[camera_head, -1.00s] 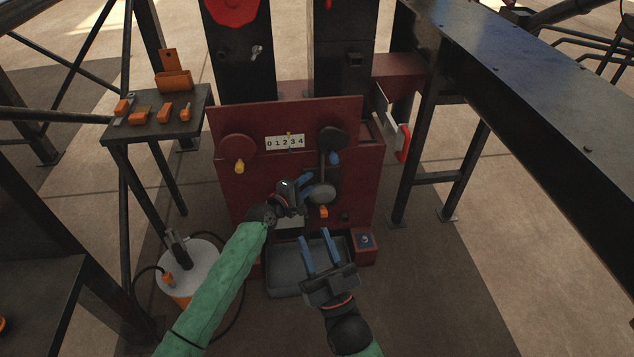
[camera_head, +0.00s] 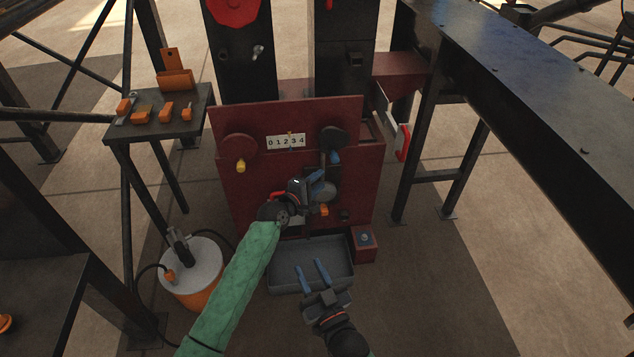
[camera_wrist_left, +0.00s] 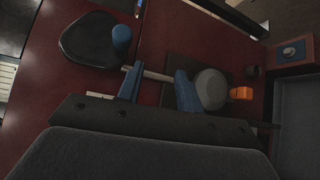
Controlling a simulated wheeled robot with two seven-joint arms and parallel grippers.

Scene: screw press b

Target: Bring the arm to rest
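The dark red press front (camera_head: 290,180) stands ahead of me. My left gripper (camera_head: 321,185) is in front of its right half; in the left wrist view its two blue fingers (camera_wrist_left: 158,82) stand apart. A black lever with a blue knob (camera_head: 335,157) is above the gripper. My right gripper (camera_head: 312,274) is open and empty in front of the press, overlapping the grey tray (camera_head: 345,262) in the picture.
A small side table (camera_head: 165,130) with orange-handled items stands at left. An orange drum (camera_head: 195,272) with a hose is on the floor beside my left arm. Steel beams stand at right.

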